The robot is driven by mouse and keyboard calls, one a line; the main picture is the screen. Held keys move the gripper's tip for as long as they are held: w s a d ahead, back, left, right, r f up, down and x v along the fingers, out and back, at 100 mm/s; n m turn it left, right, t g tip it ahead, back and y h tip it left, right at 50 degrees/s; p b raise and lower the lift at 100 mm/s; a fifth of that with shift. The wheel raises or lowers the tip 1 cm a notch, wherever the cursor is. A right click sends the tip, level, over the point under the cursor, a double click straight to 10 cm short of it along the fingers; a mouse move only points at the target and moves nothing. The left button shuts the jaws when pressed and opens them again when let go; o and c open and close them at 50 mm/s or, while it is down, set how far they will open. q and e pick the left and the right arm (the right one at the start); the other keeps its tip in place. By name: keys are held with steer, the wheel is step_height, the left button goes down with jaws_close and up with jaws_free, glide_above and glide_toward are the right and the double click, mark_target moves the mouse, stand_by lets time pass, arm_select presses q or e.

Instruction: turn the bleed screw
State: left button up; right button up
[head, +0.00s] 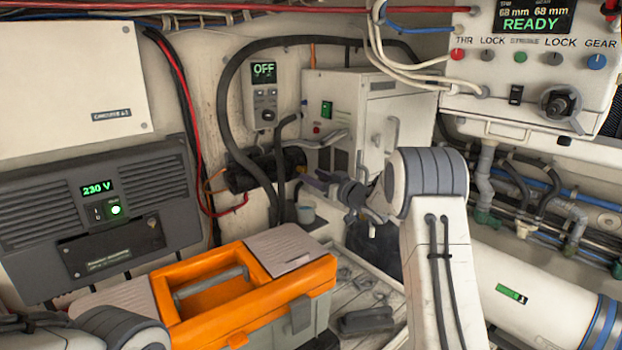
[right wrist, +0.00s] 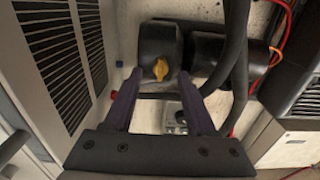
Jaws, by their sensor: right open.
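The yellow bleed screw (right wrist: 160,69) sits on the end of a dark cylindrical housing (right wrist: 205,48) in the right wrist view. In the head view the housing (head: 250,174) is on the back wall, and I cannot make out the screw there. My right gripper (head: 318,180) reaches toward the housing's right end. In the right wrist view its two purple fingers (right wrist: 161,76) are open, one on each side of the screw in the picture. Nothing is held. Whether the fingers touch the screw, I cannot tell. My left gripper is not in view.
A white cabinet (head: 395,125) with vents stands close right of the housing. A thick black hose (head: 228,110) loops around it. A control panel (head: 520,95) reads READY.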

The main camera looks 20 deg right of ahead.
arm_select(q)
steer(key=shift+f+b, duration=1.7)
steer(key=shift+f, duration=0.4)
arm_select(e)
steer(key=v, duration=0.8)
steer(key=shift+s, duration=0.3)
steer(key=shift+d, duration=0.1)
